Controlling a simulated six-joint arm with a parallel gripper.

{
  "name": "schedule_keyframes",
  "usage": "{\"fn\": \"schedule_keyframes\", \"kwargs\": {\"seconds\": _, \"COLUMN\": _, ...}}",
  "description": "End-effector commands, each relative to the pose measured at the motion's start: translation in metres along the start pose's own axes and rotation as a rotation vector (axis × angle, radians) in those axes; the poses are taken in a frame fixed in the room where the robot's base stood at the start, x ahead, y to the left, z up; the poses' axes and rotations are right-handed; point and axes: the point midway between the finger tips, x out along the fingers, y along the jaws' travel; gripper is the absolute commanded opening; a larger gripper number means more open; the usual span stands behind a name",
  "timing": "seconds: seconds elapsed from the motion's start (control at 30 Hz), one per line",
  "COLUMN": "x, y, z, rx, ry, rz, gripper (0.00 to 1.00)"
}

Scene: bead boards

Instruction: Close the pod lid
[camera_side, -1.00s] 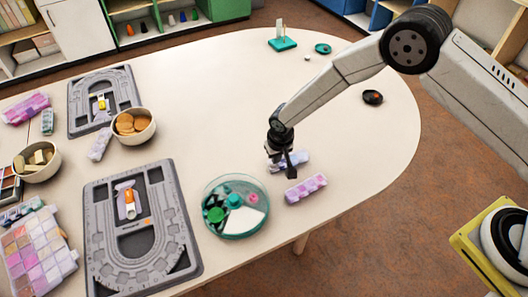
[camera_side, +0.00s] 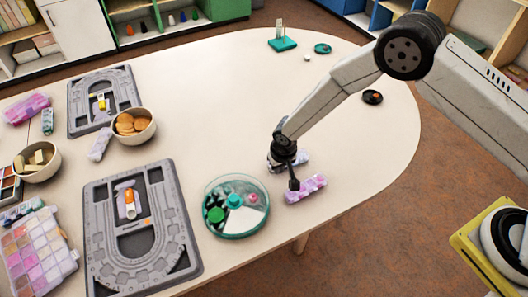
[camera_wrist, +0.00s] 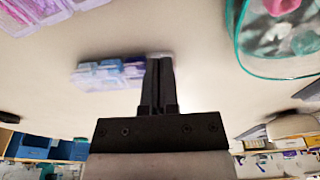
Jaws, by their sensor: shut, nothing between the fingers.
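A pink-purple bead pod (camera_side: 308,187) lies near the table's front edge; part of it shows at the upper left of the wrist view (camera_wrist: 50,10). A paler bluish pod (camera_side: 301,158) lies just behind it, partly hidden by my arm, and it also shows in the wrist view (camera_wrist: 100,75). I cannot tell clearly how each lid stands. My gripper (camera_side: 294,186) is shut and empty, pointing down at the left end of the pink-purple pod. In the wrist view, its fingers (camera_wrist: 160,62) overlap one end of the bluish pod. Contact is unclear.
A round teal-rimmed tray (camera_side: 237,235) with small parts stands left of the pods. Grey bead boards (camera_side: 95,205), bowls (camera_side: 148,132) and a compartment box (camera_side: 62,262) fill the left side. The table right of and behind the pods is mostly clear.

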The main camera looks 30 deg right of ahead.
Motion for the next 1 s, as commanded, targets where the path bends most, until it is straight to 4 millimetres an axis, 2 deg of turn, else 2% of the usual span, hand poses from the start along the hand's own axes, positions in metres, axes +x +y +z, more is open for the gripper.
{"fn": "schedule_keyframes", "kwargs": {"seconds": 0.63, "x": 0.001, "y": 0.000, "z": 0.000, "rx": 0.000, "ry": 0.000, "rz": 0.000, "gripper": 0.00}}
{"fn": "schedule_keyframes", "kwargs": {"seconds": 1.0, "x": -0.002, "y": 0.000, "z": -0.010, "rx": 0.000, "ry": 0.001, "rz": 0.000, "gripper": 0.00}}
